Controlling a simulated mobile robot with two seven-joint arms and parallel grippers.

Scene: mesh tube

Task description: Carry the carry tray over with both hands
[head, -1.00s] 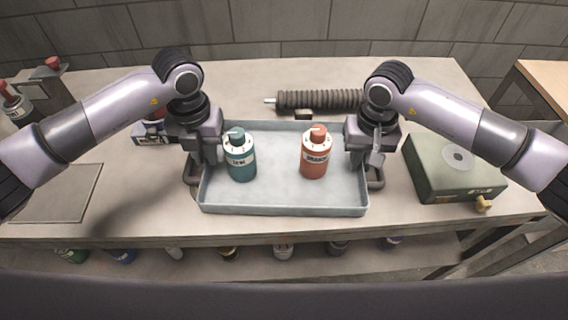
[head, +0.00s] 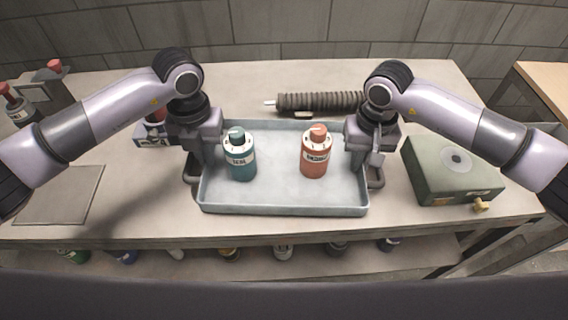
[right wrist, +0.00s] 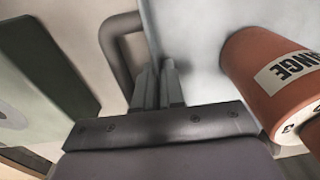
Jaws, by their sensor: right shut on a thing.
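The carry tray (head: 285,206) is a shallow pale grey-blue tray with a dark handle on each short side. A teal bottle (head: 241,160) stands in its left half and an orange bottle (head: 315,158) right of centre, both upright. My right gripper (head: 374,160) is shut on the tray's right handle; the right wrist view shows its closed fingers (right wrist: 157,85) on the dark handle (right wrist: 117,45) beside the tray wall. My left gripper (head: 194,165) is at the left handle, its fingertips partly hidden, so its grip is unclear.
A ribbed dark tube (head: 318,101) lies behind the tray. A green box (head: 453,170) with a brass knob is close on the right. A flat grey mat (head: 62,194) lies on the left of the workbench (head: 120,220). Several bottles stand on the shelf below.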

